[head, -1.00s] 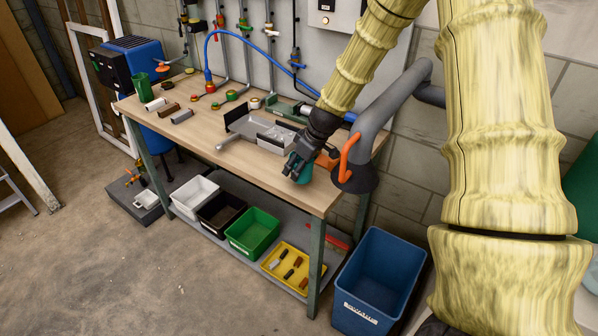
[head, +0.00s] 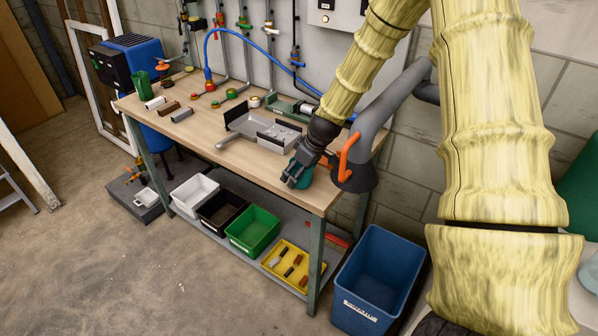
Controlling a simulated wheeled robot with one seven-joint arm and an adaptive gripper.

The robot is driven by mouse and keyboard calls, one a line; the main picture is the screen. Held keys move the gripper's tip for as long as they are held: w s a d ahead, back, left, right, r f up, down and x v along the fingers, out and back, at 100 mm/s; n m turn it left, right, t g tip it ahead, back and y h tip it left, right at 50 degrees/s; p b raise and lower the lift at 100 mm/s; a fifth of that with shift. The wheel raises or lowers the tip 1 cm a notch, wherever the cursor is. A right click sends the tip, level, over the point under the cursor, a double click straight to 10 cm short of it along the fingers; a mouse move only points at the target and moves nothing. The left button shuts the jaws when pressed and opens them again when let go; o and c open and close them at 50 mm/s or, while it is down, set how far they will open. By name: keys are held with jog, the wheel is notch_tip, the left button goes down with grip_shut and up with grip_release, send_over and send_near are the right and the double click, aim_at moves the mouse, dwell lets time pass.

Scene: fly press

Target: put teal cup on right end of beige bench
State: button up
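The beige bench (head: 222,140) is a wood-topped workbench against the wall. My gripper (head: 292,182) points down at the bench's right end, near the front edge. The teal cup (head: 305,181) shows partly beside and behind the fingers, low at the bench top. The fingers hide much of it. I cannot tell whether they grip it, or whether the cup rests fully on the wood.
A grey tray with black ends (head: 240,119) lies left of my gripper. An orange-handled grey extraction arm with a dark hood (head: 361,178) hangs close on the right. A blue bin (head: 375,270) stands below the bench's right end.

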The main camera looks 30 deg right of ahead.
jog(key=shift+r, duration=0.2)
jog(key=b+v, duration=0.2)
jog(key=v, duration=1)
jog(key=shift+f, duration=0.1)
dwell(0.5)
